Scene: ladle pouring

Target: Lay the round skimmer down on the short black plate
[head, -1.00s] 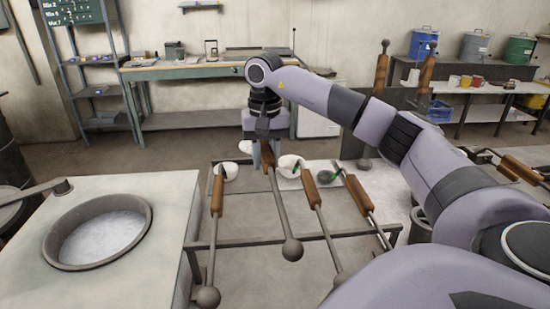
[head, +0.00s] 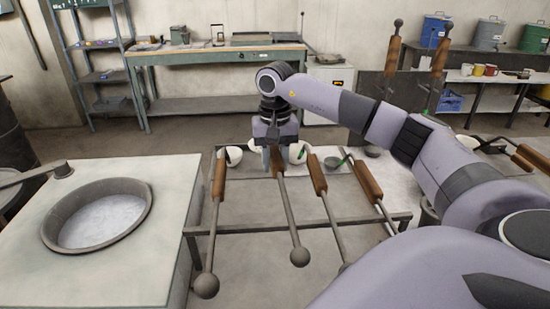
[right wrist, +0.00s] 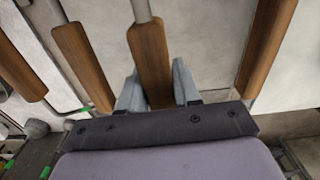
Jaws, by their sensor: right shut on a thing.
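My right gripper (head: 279,160) is shut on the brown wooden handle of a long tool, seen between the fingers in the right wrist view (right wrist: 151,60). Its grey rod (head: 290,210) slopes toward me and ends in a round grey ball (head: 299,256) past the frame's front rail. I take this for the round skimmer; its far end is hidden behind the gripper. Similar tools lie on either side, the left one with its own ball (head: 206,286). I cannot make out for certain which surface is the short black plate. My left gripper is not in view.
A round basin (head: 98,215) is at left. An upright dark panel (head: 372,90) with two standing tools (head: 393,53) is at back right.

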